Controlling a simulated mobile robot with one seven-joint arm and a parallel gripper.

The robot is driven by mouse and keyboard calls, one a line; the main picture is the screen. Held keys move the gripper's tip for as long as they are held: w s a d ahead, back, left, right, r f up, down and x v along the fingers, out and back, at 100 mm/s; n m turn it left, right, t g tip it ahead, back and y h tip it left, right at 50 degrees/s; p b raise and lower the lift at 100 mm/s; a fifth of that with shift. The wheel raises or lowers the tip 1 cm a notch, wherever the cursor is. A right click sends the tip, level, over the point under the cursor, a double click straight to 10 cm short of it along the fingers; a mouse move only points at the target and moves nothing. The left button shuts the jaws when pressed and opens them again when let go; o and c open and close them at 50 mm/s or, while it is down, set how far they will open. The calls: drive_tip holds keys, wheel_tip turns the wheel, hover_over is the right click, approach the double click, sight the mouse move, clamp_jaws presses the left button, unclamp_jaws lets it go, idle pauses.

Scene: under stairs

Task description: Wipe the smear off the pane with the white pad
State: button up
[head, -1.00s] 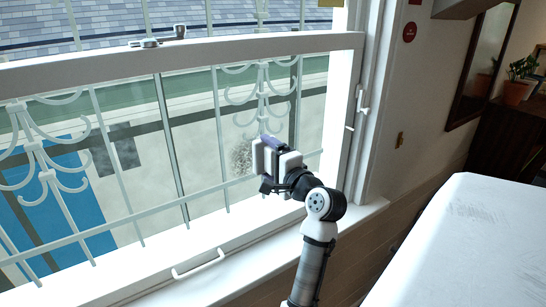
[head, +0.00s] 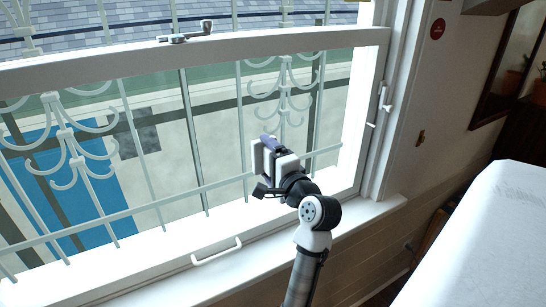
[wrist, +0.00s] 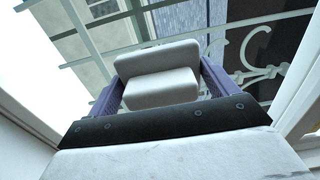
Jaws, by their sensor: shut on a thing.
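The white pad (head: 257,160) is held upright in my gripper (head: 268,158), close in front of the lower right part of the window pane (head: 215,130). In the wrist view the pad (wrist: 157,57) sits between the two purple fingers of my gripper (wrist: 160,85), which are shut on it. I cannot tell whether the pad touches the glass. I see no clear smear on the glass around the pad. The area right behind the pad is hidden.
White scrollwork bars (head: 285,90) show beyond the glass. A handle (head: 217,252) sits on the lower frame, and a latch (head: 185,35) on the upper rail. A white-covered surface (head: 490,240) stands at the right. The sill (head: 350,222) looks clear.

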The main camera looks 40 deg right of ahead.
sight(287, 140)
drive_tip(key=shift+w+a+r+p, duration=0.1)
drive_tip(key=shift+w+a+p, duration=0.2)
drive_tip(key=shift+a, duration=0.5)
drive_tip(key=shift+w+a+p, duration=0.2)
drive_tip(key=shift+a+p, duration=0.1)
drive_tip(key=shift+a, duration=0.45)
drive_tip(key=shift+a+r+p, duration=0.1)
drive_tip(key=shift+r+p, duration=0.95)
drive_tip(key=shift+s+d+f, duration=0.1)
drive_tip(key=shift+s+d, duration=0.2)
drive_tip(key=shift+d, duration=0.6)
drive_tip(key=shift+s+d, duration=0.3)
drive_tip(key=shift+d, duration=0.6)
drive_tip(key=shift+s+d+p, duration=0.15)
drive_tip(key=shift+s+d, duration=0.1)
drive_tip(key=shift+d, duration=0.9)
drive_tip(key=shift+s+d+p, duration=0.2)
drive_tip(key=shift+s+d, duration=0.05)
drive_tip(key=shift+d, duration=0.85)
drive_tip(key=shift+s+d+p, duration=0.15)
drive_tip(key=shift+s+d, duration=0.1)
drive_tip(key=shift+d, duration=0.9)
drive_tip(key=shift+s, duration=0.1)
drive_tip(key=shift+v, duration=2.95)
